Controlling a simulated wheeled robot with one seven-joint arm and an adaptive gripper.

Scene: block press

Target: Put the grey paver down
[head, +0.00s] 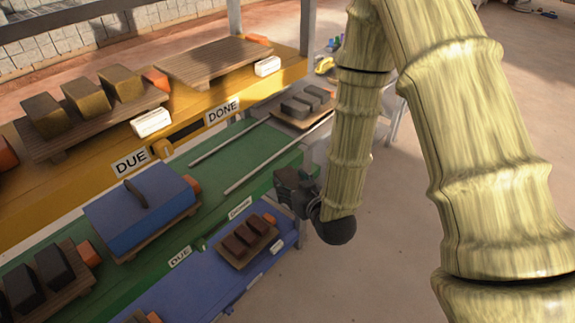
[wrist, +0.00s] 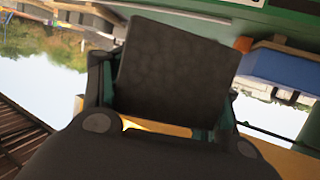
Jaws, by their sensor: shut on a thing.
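My gripper (wrist: 165,95) is shut on a dark grey paver (wrist: 178,65), which fills the space between its fingers in the wrist view. In the head view my gripper (head: 292,190) hangs beside the right end of the green bench (head: 222,212). The held paver is hard to tell apart from the dark fingers there. I cannot tell whether it touches any surface. Several dark grey pavers lie on a board (head: 305,105) at the far end of the green bench, and several blackish ones stand on a pallet (head: 70,290) at the lower left.
A blue handled block (head: 142,210) sits on a pallet on the green bench. Two metal rails (head: 230,140) run behind it. The yellow bench holds brown blocks (head: 85,97) and an empty pallet (head: 215,60). Dark red bricks (head: 248,238) lie on the blue bench. Open floor lies right.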

